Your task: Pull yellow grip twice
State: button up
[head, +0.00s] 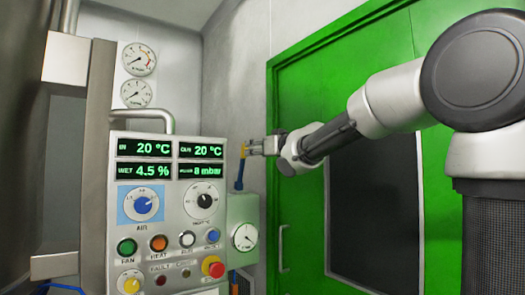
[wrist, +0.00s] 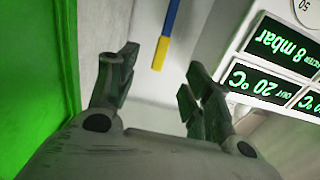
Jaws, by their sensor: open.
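The yellow grip (head: 242,151) is the short yellow end of a slim blue rod (head: 239,178), upright beside the control panel. In the wrist view the yellow grip (wrist: 161,52) shows between and a little beyond my fingertips, with the blue rod running up out of the picture. My gripper (head: 250,147) is open, level with the grip and close on its right in the head view. In the wrist view my gripper (wrist: 158,72) has both fingers spread, with a gap on each side of the grip. Nothing is held.
The control panel (head: 168,210) with displays, knobs and a red emergency button (head: 213,267) stands left of the rod. A dial box (head: 243,235) sits below it. A green door (head: 300,90) with a dark window is behind my arm.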

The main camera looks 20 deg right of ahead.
aim_at(245, 158)
jog(key=x, duration=0.9)
jog(key=shift+f, duration=0.1)
jog(key=c, duration=1.1)
jog(key=shift+o, duration=0.2)
jog(key=shift+s+d+f, duration=0.2)
jog(key=shift+s+f, duration=0.1)
jog(key=shift+s, duration=0.35)
jog(key=shift+s+d+f, duration=0.25)
jog(key=shift+s+f, duration=0.1)
jog(key=shift+s, duration=0.35)
jog(key=shift+s+f, duration=0.1)
